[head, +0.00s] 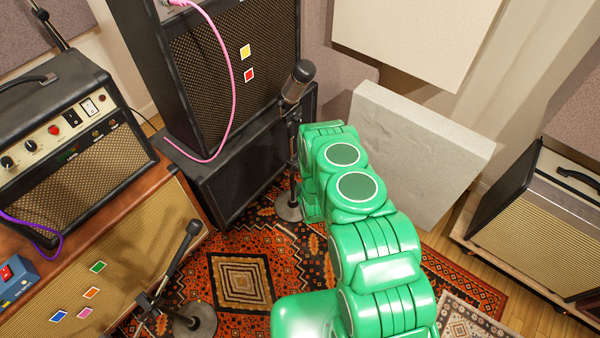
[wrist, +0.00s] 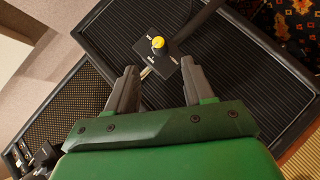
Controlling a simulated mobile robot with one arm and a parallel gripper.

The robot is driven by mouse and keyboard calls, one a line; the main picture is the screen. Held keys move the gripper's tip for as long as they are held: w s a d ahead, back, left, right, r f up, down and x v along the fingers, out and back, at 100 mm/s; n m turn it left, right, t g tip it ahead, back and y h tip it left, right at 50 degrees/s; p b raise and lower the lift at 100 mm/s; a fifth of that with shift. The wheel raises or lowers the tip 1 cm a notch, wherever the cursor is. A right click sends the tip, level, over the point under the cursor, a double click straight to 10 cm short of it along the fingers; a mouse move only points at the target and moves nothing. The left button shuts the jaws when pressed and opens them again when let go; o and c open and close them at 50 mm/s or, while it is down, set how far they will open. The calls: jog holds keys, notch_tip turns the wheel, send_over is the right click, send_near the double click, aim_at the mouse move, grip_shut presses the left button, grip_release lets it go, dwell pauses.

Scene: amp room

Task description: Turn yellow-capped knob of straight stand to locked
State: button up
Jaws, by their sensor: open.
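The yellow-capped knob (wrist: 158,43) shows in the wrist view on a small black plate with pale marks, too small to read. The straight stand (head: 288,207) stands upright in the head view, its round grey base on the rug and a microphone (head: 298,80) at its top. My green arm hides much of its pole, and the knob is not visible there. My gripper (wrist: 160,70) is open and empty in the wrist view. Its two grey fingers point toward the knob, one on either side of its line, with the knob just beyond the tips. I cannot tell which setting the knob has.
A black amp stack (head: 215,80) with a pink cable stands close behind the stand. A boom stand (head: 195,318) with a microphone is at lower left. A light acoustic panel (head: 415,150) leans behind my arm. Patterned rug (head: 240,280) lies clear between the stands.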

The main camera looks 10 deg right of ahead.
jog(key=x, duration=0.7)
jog(key=shift+w+f, duration=0.2)
jog(key=shift+w, duration=0.2)
grip_shut()
dwell(0.3)
